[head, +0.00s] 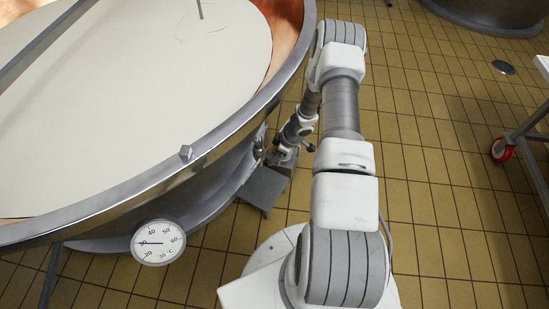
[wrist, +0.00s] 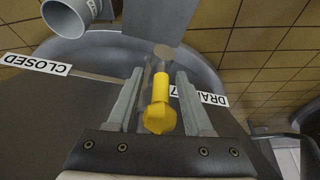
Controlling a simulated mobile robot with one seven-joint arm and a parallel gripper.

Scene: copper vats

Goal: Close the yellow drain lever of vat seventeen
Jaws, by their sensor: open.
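The yellow drain lever (wrist: 159,112) shows in the wrist view, its grip toward the camera and its far end at a round grey pivot. My gripper (wrist: 160,75) is open, with one finger on each side of the lever. I cannot tell whether either finger touches it. A white CLOSED label (wrist: 38,64) is to the left, upside down. A label beginning DRA (wrist: 212,99) is to the right, partly hidden by the right finger. In the head view the copper vat (head: 215,140) fills the left; my gripper is low beside its rim, and the lever cannot be made out there.
An open pipe end (wrist: 66,18) is at the top left of the wrist view. A round dial thermometer (head: 158,243) sticks out from the vat's front. A trolley with a red wheel (head: 502,149) stands at the right. Tiled floor between is clear, except for a drain cover (head: 503,67).

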